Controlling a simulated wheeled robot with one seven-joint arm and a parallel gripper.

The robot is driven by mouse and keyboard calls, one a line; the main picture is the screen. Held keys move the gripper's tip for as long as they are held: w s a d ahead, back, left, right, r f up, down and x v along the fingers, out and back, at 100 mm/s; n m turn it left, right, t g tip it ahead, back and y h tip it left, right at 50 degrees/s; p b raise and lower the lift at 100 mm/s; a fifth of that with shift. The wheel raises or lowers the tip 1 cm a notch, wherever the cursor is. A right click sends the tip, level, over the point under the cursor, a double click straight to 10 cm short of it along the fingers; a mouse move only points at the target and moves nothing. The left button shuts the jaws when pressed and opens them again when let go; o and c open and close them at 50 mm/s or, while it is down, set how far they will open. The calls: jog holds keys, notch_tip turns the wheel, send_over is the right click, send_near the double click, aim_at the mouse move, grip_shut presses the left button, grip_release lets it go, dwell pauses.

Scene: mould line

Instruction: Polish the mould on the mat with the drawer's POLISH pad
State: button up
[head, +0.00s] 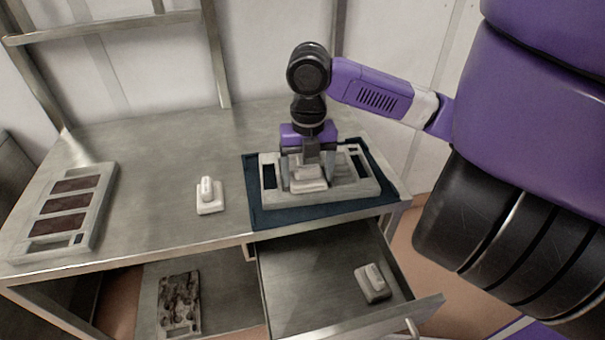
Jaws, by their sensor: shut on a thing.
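The grey mould (360,190) lies on the dark blue mat (258,212) at the right of the table. My gripper (306,162) points down over the mould's middle and is shut on a pale pad (309,186). The pad is at the mould, but I cannot tell whether it touches the surface. The drawer (310,262) below the mat stands open. Another pale pad with a raised handle (373,282) lies in it. No lettering on the pads is readable. My gripper and the held pad hide part of the mould's middle.
A third pale pad (209,197) stands on the table left of the mat. A second mould (104,183) with brown-red recesses lies at the far left. A rough, dirty block (180,303) lies on the lower shelf. The table's back middle is clear.

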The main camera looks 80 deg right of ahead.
aim_at(302, 159)
jog(key=shift+s+d+r+b, duration=0.1)
jog(key=shift+s+d+b, duration=0.15)
jog(key=shift+s, duration=0.45)
jog(key=shift+s+d+r+b, duration=0.1)
jog(key=shift+s+d+b, duration=0.1)
jog(key=shift+s, duration=0.5)
jog(key=shift+s+d+f+b, duration=0.1)
jog(key=shift+s+d+b, duration=0.3)
jog(key=shift+s, duration=0.55)
jog(key=shift+s+d+f+b, duration=0.1)
jog(key=shift+s+d+b, duration=0.1)
jog(key=shift+s+b, duration=0.55)
jog(key=shift+s+d+f+b, duration=0.1)
jog(key=shift+s+d+b, duration=0.2)
jog(key=shift+s, duration=0.85)
jog(key=shift+w+d+r, duration=0.1)
jog(key=shift+w+d, duration=0.2)
jog(key=shift+d, duration=0.6)
jog(key=shift+w+d+r, duration=0.1)
jog(key=shift+w+d, duration=0.2)
jog(key=shift+d, duration=0.65)
jog(key=shift+w+d, duration=0.3)
jog(key=shift+d, duration=0.6)
jog(key=shift+w+d+f+b, duration=0.1)
jog(key=shift+w+d+b, duration=0.15)
jog(key=shift+d, duration=0.45)
jog(key=shift+w+d+f+b, duration=0.1)
jog(key=shift+w+d+b, duration=0.1)
jog(key=shift+d, duration=0.45)
jog(key=shift+r, duration=0.1)
